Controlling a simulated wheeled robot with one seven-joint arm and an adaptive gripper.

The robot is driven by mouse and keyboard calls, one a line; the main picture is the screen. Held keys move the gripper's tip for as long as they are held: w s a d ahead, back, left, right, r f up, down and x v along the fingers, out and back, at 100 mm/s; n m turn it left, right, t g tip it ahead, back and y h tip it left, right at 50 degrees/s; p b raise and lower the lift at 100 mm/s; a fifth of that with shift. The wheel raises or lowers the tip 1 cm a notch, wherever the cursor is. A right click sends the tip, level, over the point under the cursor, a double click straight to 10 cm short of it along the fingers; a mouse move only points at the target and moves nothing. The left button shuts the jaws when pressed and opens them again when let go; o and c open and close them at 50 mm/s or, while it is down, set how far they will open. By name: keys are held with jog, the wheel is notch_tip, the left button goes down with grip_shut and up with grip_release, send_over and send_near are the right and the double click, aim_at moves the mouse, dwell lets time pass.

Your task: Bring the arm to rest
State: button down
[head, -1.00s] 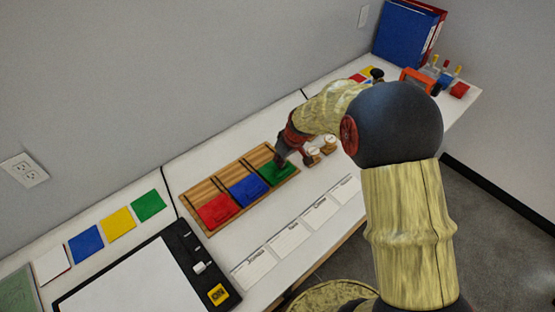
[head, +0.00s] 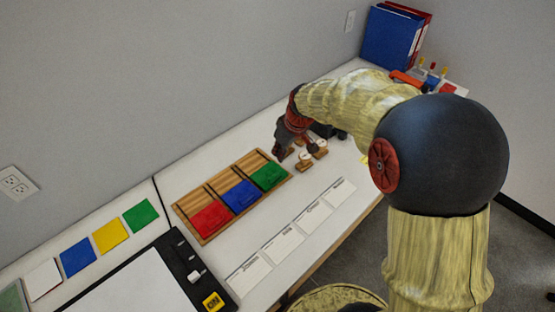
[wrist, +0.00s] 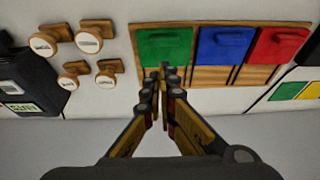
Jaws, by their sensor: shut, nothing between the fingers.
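My gripper (head: 282,154) is shut and empty, just beyond the green end of a wooden tray. In the wrist view my gripper's closed fingers (wrist: 163,75) point toward the tray and overlap the lower edge of the green block. The wooden tray (head: 206,191) holds a red block (head: 210,220), a blue block (head: 241,196) and a green block (head: 269,177), each in its own section. My arm reaches in from the right and bends down toward the table.
Several wooden stamps (wrist: 92,46) stand beside the tray, close to my gripper. White label cards (head: 283,243) lie in front. A black-framed board (head: 190,262) and coloured squares (head: 110,235) are at left.

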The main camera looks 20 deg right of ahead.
jog(key=shift+s+r, duration=0.1)
jog(key=shift+r, duration=0.25)
jog(key=shift+m, duration=0.3)
jog(key=s+m+g, duration=0.2)
jog(key=s+m, duration=0.2)
jog(key=s, duration=0.6)
jog(key=s+a+r+t, duration=0.2)
jog(key=s+r, duration=0.5)
jog(key=s, duration=0.1)
jog(key=s+a+r+t+h, duration=0.1)
jog(key=s+a+r+t, duration=0.1)
jog(key=s+r, duration=0.5)
jog(key=shift+s+a+r, duration=0.3)
jog(key=shift+s, duration=0.65)
